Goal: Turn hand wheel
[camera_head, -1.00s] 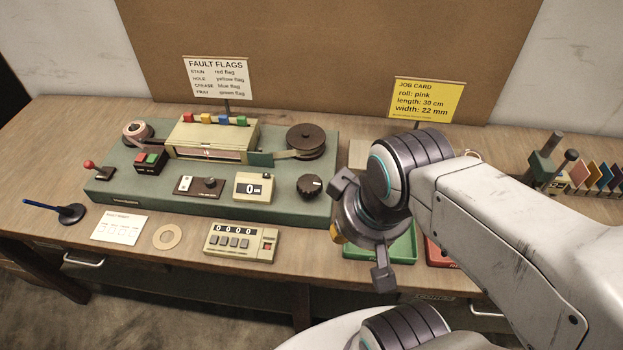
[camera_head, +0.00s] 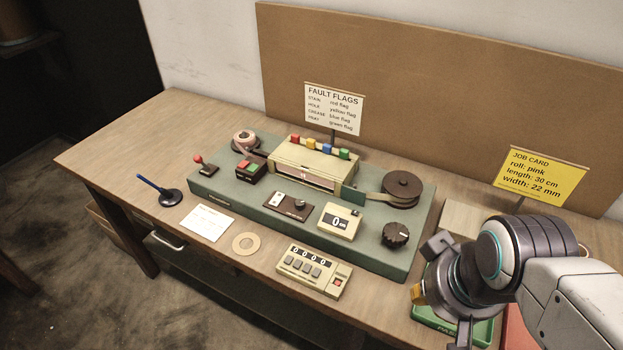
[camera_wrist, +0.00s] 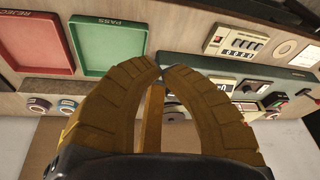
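A dark, ridged round knob (camera_head: 396,235), which looks like the hand wheel, sits at the front right of the green machine base (camera_head: 225,194). A brown tape reel (camera_head: 403,186) stands behind it. My gripper (camera_head: 418,294) is in front and to the right of the knob, apart from it, above the green tray. The fingers hide part of the machine there.
A counter box (camera_head: 313,271), a tan ring (camera_head: 245,244) and a white card (camera_head: 208,223) lie along the front of the table. The PASS tray (camera_wrist: 108,45) and REJECT tray (camera_wrist: 35,42) lie beside each other. A yellow job card (camera_head: 541,178) stands at the back right.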

